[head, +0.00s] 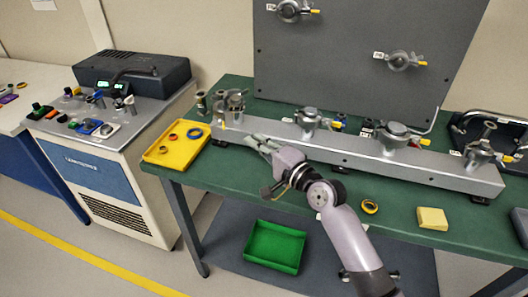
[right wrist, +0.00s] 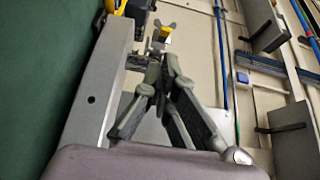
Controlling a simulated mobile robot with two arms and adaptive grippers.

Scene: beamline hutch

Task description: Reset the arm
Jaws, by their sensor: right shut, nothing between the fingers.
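My right arm (head: 340,222) reaches in from the bottom of the head view, over the front of the green bench. My right gripper (head: 258,142) is at its end, pointing left and away, in front of the left part of the long metal manifold bar (head: 345,148). Its fingers are shut and empty. In the right wrist view the gripper (right wrist: 160,64) shows its fingers close together, with a yellow-tipped fitting on the bar beyond them. I cannot tell whether the fingers touch the bar. My left arm and gripper are not in view.
A yellow tray (head: 160,154) with rings lies at the bench's left end. A tape roll (head: 370,206) and a yellow block (head: 432,219) lie at the front right. A green bin (head: 274,248) is below. A grey panel (head: 350,60) stands behind; a control cart (head: 100,165) stands left.

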